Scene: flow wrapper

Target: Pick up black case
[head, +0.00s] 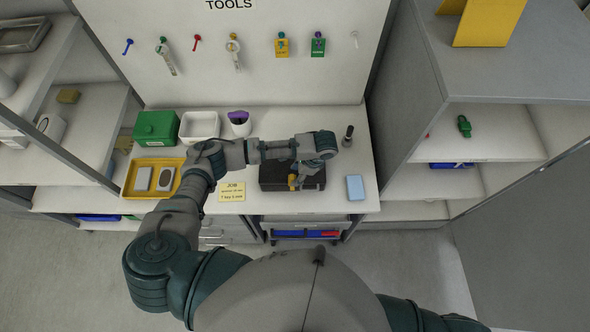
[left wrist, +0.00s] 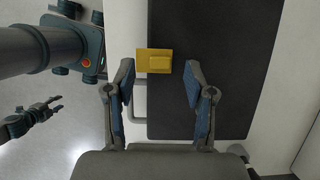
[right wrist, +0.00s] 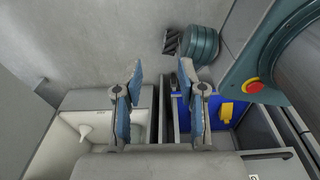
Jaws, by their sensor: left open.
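The black case (head: 275,176) lies flat on the white workbench, partly hidden under my left forearm and hand in the head view. In the left wrist view the case (left wrist: 210,90) fills the middle as a dark slab. A yellow latch-like piece (left wrist: 154,61) sits at its edge. My left gripper (left wrist: 158,72) is open above the case's near edge, its fingers on either side of the yellow piece; contact cannot be told. In the head view the left gripper (head: 298,180) is over the case's front. My right gripper (right wrist: 161,75) is open and empty, away from the case.
On the bench are a light-blue box (head: 355,188), a dark upright tool (head: 347,137), a yellow job note (head: 232,192), a yellow tray (head: 130,178), a green box (head: 156,127) and a white bin (head: 199,123). Shelving stands on both sides.

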